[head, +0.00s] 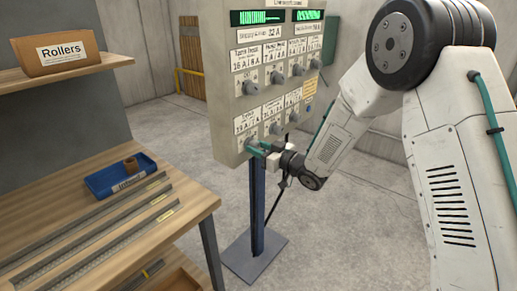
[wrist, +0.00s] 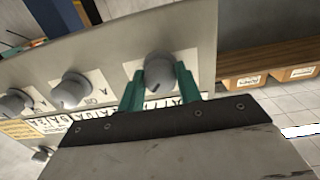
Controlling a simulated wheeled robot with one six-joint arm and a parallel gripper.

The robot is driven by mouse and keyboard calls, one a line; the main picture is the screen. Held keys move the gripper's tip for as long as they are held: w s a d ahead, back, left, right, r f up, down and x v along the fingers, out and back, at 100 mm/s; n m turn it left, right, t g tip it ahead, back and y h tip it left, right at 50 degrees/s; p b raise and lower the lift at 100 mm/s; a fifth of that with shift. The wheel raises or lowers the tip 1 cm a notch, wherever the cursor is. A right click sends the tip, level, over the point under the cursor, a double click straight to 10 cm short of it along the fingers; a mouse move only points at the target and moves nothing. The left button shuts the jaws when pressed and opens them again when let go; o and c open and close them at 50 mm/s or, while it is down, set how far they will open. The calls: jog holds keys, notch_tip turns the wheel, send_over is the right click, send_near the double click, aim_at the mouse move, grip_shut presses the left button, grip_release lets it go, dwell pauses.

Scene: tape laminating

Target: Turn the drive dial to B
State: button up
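A grey control panel (head: 225,100) carries two rows of round grey dials with white labels. The labels are too small to tell which one is the drive dial. My gripper (head: 262,148) is at the lower left dial of the panel. In the wrist view, the green fingers of my gripper (wrist: 160,84) stand on both sides of one grey dial (wrist: 158,72), very close to it. I cannot tell whether they press on it. The label by this dial is partly hidden by the fingers, and its setting is not readable.
Other dials sit beside it, such as a lower-row dial (head: 275,128). The panel stands on a dark post with a base plate (head: 254,259). A wooden workbench (head: 195,200) with a blue tray (head: 105,184) is at the left. Open concrete floor lies around the post.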

jog(key=o, duration=0.4)
jog(key=v, duration=0.8)
jog(key=shift+f, duration=0.15)
